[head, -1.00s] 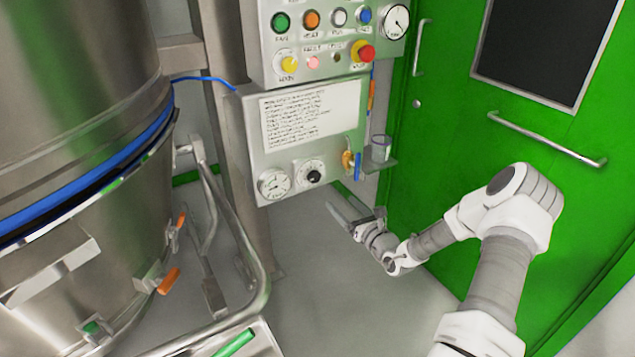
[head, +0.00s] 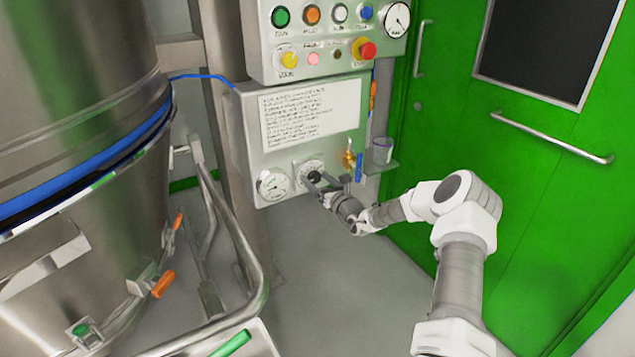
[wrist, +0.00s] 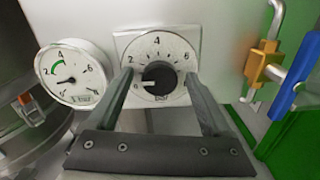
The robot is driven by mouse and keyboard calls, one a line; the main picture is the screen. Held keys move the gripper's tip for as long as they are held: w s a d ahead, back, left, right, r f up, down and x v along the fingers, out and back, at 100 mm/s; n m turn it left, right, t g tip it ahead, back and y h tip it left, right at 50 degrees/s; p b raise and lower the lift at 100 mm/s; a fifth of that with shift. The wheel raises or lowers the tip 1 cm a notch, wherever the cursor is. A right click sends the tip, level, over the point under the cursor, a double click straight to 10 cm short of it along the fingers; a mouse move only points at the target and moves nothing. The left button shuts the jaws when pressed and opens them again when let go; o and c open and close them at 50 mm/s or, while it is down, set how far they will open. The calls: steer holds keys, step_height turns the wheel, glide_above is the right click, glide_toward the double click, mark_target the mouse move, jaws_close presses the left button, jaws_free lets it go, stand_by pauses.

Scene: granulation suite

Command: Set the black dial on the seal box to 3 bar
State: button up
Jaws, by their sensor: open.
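The seal box (head: 243,130) is a pale metal box with a printed label. Its black dial (wrist: 158,76) sits on a square scale plate (wrist: 126,42) low on the box; the dial also shows in the head view (head: 314,176). The dial's white mark points left, close to the 0. My gripper (wrist: 159,82) is open, with one finger on each side of the dial. Whether the fingers touch it I cannot tell. In the head view my gripper (head: 318,182) reaches the dial from the lower right and partly covers it.
A round gauge (wrist: 73,74) is left of the dial, its needle low on the scale. A brass valve with a blue handle (wrist: 295,72) is to the right. A button panel (head: 325,40) hangs above. A steel vessel (head: 70,100) stands at left; a green door (head: 450,130) at right.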

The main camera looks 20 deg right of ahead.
jaws_close()
stand_by(0.4)
steer(key=shift+r+m+p, duration=0.1)
steer(key=shift+m+p, duration=0.2)
steer(key=shift+p, duration=0.1)
steer(key=shift+m+p, duration=0.9)
steer(key=shift+m, duration=0.1)
steer(key=m+p, duration=0.1)
steer(key=m, duration=0.1)
steer(key=shift+m+p, duration=0.3)
steer(key=shift+p, duration=0.1)
steer(key=m+p, duration=0.1)
steer(key=m, duration=0.2)
steer(key=shift+m+p, duration=0.65)
steer(key=shift+m, duration=1.05)
steer(key=shift+f, duration=0.2)
